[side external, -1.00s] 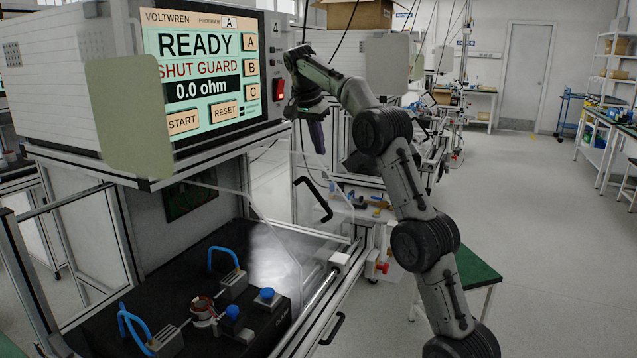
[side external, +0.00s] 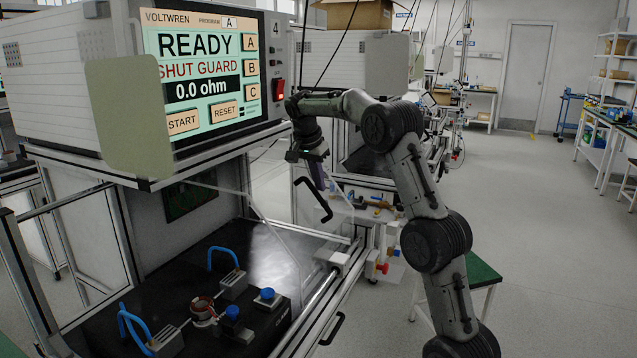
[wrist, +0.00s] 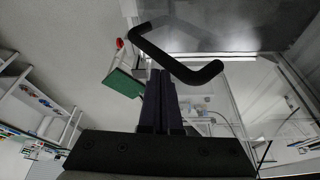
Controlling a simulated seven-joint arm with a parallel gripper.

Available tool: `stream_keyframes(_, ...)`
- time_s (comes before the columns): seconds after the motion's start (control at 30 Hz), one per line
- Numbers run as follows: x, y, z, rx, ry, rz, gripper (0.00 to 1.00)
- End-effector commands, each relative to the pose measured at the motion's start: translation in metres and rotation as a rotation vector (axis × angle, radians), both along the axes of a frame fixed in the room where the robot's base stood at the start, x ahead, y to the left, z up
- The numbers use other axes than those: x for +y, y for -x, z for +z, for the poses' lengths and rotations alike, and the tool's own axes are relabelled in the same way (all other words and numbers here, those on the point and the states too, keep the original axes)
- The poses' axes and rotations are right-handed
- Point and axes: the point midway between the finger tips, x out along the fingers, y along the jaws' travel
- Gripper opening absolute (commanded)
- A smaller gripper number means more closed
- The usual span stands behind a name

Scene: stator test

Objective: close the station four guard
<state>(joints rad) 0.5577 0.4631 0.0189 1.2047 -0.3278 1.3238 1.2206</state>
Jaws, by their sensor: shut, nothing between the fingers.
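The station four guard is a clear panel (side external: 345,218) standing open over the front of the station, with a bent black handle (side external: 313,200) on it. The screen (side external: 202,75) reads READY, SHUT GUARD and 0.0 ohm. My gripper (side external: 317,182) points down close to the handle's upper part, fingers shut and empty. In the wrist view the handle (wrist: 172,52) crosses just beyond the shut fingertips, and a gap or contact there is hard to judge. Inside the station, the stator (side external: 203,311) sits on the black bed (side external: 255,240).
Blue-hosed clamps (side external: 232,284) and blue knobs (side external: 267,295) stand on the bed. A lower black handle (side external: 332,328) is on the frame front. A red button (side external: 382,267) and a green-topped stool (side external: 478,272) are to the right. The floor farther right is clear.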

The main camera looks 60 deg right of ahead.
Motion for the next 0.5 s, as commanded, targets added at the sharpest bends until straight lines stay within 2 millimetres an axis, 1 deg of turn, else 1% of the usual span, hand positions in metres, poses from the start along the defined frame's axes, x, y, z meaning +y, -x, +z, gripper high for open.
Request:
stream_keyframes(0.1,0.0031,-0.0004,-0.0003,0.000,0.000,0.000,0.00)
stream_keyframes(0.4,0.0032,-0.0003,-0.0001,0.000,0.000,0.000,0.00)
stream_keyframes(0.5,0.0068,-0.0003,0.0001,0.000,0.000,0.001,0.00)
